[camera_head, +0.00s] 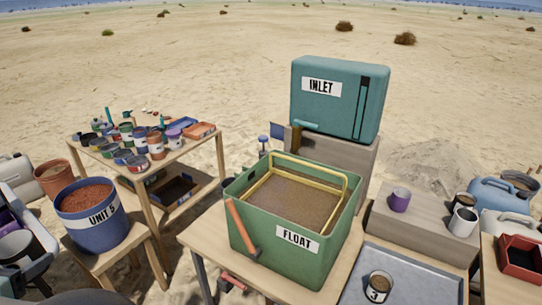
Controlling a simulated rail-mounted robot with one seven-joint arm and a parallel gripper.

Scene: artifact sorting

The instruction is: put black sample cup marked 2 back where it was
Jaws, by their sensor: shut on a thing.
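I cannot make out a black sample cup marked 2. A dark cup marked 3 (379,288) stands upright on the grey tray (425,283) at the bottom right. Another dark cup (464,199) stands on the grey block (418,232), partly hidden behind a white cup (462,223); I see no number on it. A purple cup (400,200) stands to their left on the same block. My gripper is not in view, so what it holds is hidden.
A green FLOAT bin (297,241) of brown material, with a yellow frame, stands mid-front. Behind it is the teal INLET box (340,97). A blue UNIT 5 bucket (102,219) is at left, near a table crowded with tins (156,142). The tray's upper part is clear.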

